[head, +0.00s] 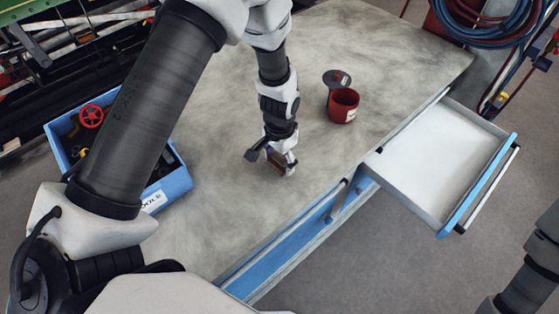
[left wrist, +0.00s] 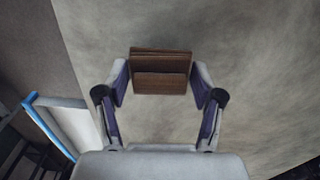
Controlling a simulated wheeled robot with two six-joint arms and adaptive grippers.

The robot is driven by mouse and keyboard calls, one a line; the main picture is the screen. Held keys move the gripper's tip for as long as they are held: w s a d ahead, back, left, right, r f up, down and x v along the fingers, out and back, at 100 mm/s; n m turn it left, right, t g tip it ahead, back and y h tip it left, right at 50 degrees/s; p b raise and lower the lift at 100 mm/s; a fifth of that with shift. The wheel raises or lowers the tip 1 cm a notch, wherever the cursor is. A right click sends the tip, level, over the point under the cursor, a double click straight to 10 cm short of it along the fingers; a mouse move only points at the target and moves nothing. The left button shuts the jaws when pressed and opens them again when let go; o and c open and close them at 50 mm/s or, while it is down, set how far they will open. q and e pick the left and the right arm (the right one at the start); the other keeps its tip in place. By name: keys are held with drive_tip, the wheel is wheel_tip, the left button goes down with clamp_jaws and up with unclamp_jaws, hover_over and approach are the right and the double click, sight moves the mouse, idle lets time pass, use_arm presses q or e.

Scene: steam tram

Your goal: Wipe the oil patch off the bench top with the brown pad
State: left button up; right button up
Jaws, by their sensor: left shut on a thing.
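The brown pad (head: 275,158) is held in my left gripper (head: 283,163), low over the middle of the bench top (head: 330,160). In the left wrist view the brown pad (left wrist: 161,82) sits squarely between the two fingers of my left gripper (left wrist: 160,74), which are shut on its sides. I cannot tell whether the pad touches the bench. The bench top is mottled grey all over, and I cannot pick out a distinct oil patch; the gripper and arm cover part of the surface. My right gripper is out of view.
A red tin (head: 343,105) with a dark round lid (head: 337,79) beside it stands behind and right of the gripper. A blue crate (head: 172,187) with a red handwheel (head: 91,116) is at left. An open drawer (head: 436,165) juts out at right. Coiled hoses (head: 490,20) hang at back right.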

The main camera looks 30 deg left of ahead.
use_arm(q)
drive_tip(key=shift+w+d+r+p, duration=0.15)
drive_tip(key=shift+r+p, duration=0.2)
drive_tip(key=shift+r, duration=0.3)
drive_tip(key=shift+s+r+p, duration=0.2)
drive_tip(key=shift+r+p, duration=0.75)
drive_tip(key=shift+r, duration=0.25)
drive_tip(key=shift+w+r+p, duration=0.1)
drive_tip(key=shift+r+p, duration=0.5)
drive_tip(key=shift+r, duration=0.1)
